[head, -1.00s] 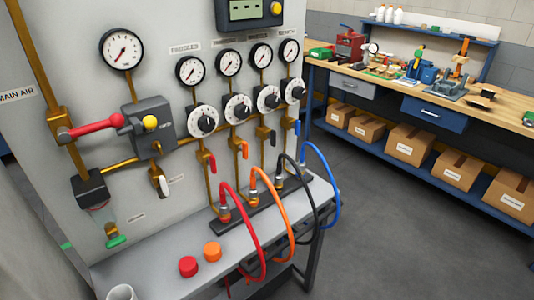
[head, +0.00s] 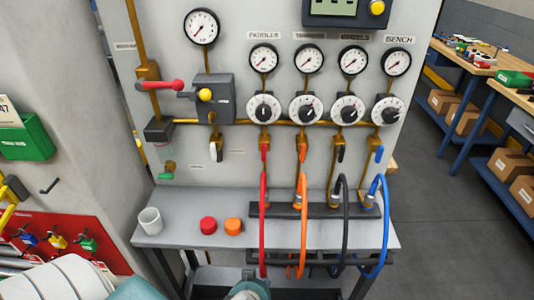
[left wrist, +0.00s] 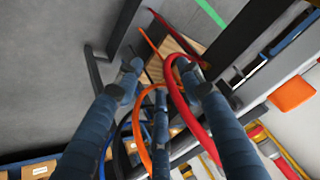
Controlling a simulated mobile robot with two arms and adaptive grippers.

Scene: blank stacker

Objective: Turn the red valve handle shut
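A smaller red lever (head: 265,152) hangs below the leftmost regulator. My left gripper (left wrist: 160,83) shows three blue fingers spread apart in the left wrist view, with the hoses beyond them and nothing clearly held. The red handle is not clearly visible there. In the head view, only teal and white parts of mine show at the bottom edge. My right gripper cannot be made out.
Red (head: 263,222), orange (head: 302,225), black (head: 345,225) and blue (head: 385,225) hoses loop over the grey bench's front edge. A white cup (head: 150,220), a red cap (head: 208,225) and an orange cap (head: 233,226) stand at its left. Open floor lies right.

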